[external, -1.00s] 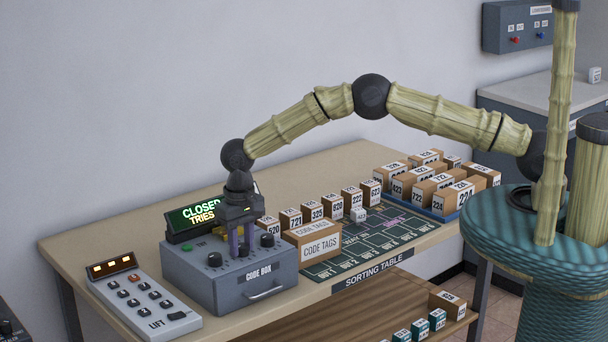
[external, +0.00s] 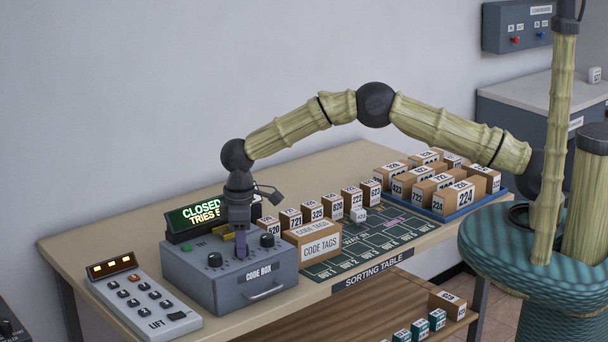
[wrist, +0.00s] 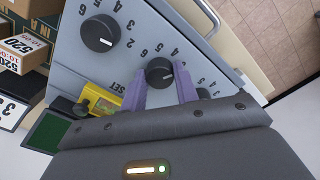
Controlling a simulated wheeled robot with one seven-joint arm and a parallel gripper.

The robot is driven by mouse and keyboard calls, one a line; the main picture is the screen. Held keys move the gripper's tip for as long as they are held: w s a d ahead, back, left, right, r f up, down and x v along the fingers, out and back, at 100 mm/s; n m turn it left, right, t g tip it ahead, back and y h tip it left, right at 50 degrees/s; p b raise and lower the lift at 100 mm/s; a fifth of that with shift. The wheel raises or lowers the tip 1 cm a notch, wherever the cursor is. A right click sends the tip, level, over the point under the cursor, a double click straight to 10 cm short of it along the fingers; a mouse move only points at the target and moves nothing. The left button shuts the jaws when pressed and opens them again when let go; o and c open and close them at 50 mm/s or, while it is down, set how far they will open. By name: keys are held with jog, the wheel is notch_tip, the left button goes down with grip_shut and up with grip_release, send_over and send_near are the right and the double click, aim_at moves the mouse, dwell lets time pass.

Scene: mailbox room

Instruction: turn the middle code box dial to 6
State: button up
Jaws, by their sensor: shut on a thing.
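The grey code box (external: 215,285) stands at the front left of the sorting table. My gripper (external: 241,252) points down at its middle dial. In the wrist view the middle dial (wrist: 159,71) is a round black knob between my two purple fingertips, which are shut on it. Printed numbers show around it; I cannot read its pointer setting surely. Another black dial (wrist: 100,32) with a white mark shows in the wrist view, and in the external view it is the right dial (external: 267,240). The left dial (external: 214,259) is free of the gripper.
A lit display (external: 195,216) reading CLOSED and TRIES stands behind the box. A lift keypad (external: 150,300) lies to the left. The CODE TAGS box (external: 318,245) stands close on the right, with numbered parcels behind it. A yellow piece (wrist: 102,99) is near the SET label.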

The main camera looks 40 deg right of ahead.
jog(key=n, duration=0.5)
jog(key=shift+n, duration=0.3)
jog(key=n, duration=0.5)
jog(key=shift+r, duration=0.1)
jog(key=n, duration=0.5)
jog(key=shift+n, duration=0.4)
jog(key=shift+w+n, duration=0.1)
jog(key=shift+n, duration=2.1)
jog(key=o, duration=1)
